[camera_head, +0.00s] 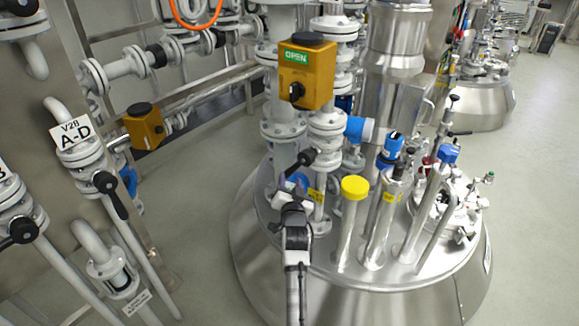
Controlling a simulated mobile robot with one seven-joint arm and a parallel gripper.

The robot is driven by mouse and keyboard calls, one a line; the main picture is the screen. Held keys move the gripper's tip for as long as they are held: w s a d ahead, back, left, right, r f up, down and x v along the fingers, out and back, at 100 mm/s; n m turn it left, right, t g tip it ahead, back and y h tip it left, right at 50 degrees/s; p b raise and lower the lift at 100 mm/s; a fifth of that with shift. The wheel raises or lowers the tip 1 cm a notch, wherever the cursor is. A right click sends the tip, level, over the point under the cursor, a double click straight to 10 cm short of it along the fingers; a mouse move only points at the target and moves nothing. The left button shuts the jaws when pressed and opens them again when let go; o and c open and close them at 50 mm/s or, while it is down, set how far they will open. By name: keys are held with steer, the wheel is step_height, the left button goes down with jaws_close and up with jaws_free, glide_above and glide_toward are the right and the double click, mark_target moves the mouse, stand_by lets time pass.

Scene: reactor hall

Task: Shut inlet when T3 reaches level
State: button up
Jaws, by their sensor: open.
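A steel reactor vessel (262,262) with a domed lid stands in the middle. White flanged pipes rise from its lid. A yellow valve box (306,82) with a green "OPEN" label sits high on these pipes. Below it, a hand valve with a black lever (300,160) sits on a vertical pipe; I cannot tell whether this is the inlet. My gripper (290,188) is just below that lever, over the lid, open and seemingly empty. Its fingers are small, and whether they touch the pipe or lever is unclear. No T3 label or level reading is legible.
Several capped tubes, one with a yellow cap (355,187), stand on the lid right of my gripper. At left are pipes with black-lever valves and a "V28 A-D" sign (76,133). Another yellow box (143,127) sits behind. The grey floor (535,190) is clear at right.

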steer(key=w, duration=0.7)
steer(key=shift+w+a+p, duration=0.15)
steer(key=shift+a+p, duration=0.05)
steer(key=shift+p, duration=0.2)
jaws_close()
